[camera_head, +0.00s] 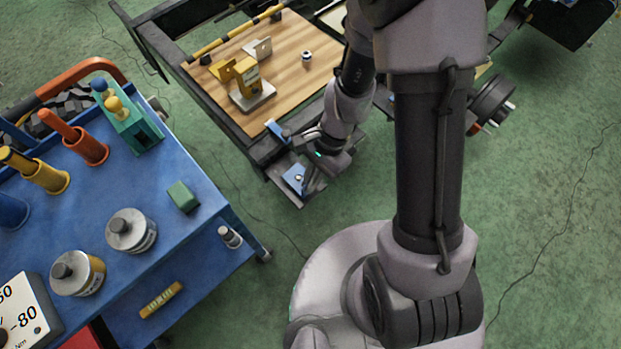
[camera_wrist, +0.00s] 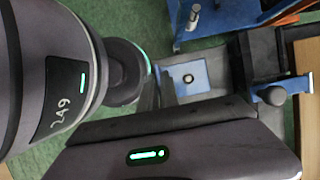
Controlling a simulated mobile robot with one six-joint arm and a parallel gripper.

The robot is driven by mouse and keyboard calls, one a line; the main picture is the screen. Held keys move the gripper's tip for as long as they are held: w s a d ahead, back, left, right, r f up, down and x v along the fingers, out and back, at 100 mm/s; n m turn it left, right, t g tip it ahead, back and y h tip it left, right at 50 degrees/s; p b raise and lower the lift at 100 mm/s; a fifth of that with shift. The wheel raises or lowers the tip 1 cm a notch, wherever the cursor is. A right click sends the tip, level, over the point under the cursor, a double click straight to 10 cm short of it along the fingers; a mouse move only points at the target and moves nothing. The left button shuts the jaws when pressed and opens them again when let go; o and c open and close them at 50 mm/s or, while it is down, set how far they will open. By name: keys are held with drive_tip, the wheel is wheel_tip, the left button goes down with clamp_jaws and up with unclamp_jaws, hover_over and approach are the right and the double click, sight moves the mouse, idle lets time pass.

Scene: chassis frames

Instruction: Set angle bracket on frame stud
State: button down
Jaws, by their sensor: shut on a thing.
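My gripper (camera_head: 318,167) is low at the front corner of the dark frame, beside a blue square face (camera_head: 292,178). In the wrist view this blue square (camera_wrist: 198,77) has a small pale ring with a dark centre, the stud (camera_wrist: 187,78). My gripper is shut on the angle bracket, which my own fingers and wrist mostly hide. I cannot make out the bracket's outline, or whether it touches the stud.
A blue clamp (camera_head: 278,130) sits on the frame close to my wrist. The wooden board (camera_head: 212,85) carries a yellow block (camera_head: 246,80), a grey bracket (camera_head: 259,49) and a small round part (camera_head: 306,56). A blue tool cart (camera_head: 170,215) stands to the left.

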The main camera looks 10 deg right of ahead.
drive_tip(key=shift+f+b, duration=0.7)
drive_tip(key=shift+f, duration=0.2)
idle(0.6)
drive_tip(key=c, duration=1.5)
unclamp_jaws()
drive_tip(key=shift+r+p, duration=1.25)
drive_tip(key=shift+r, duration=0.25)
wheel_tip(320, 180, up, 5)
drive_tip(key=p, duration=0.4)
drive_tip(key=shift+r+p, duration=0.2)
drive_tip(key=shift+p, duration=0.15)
drive_tip(key=shift+f, duration=0.2)
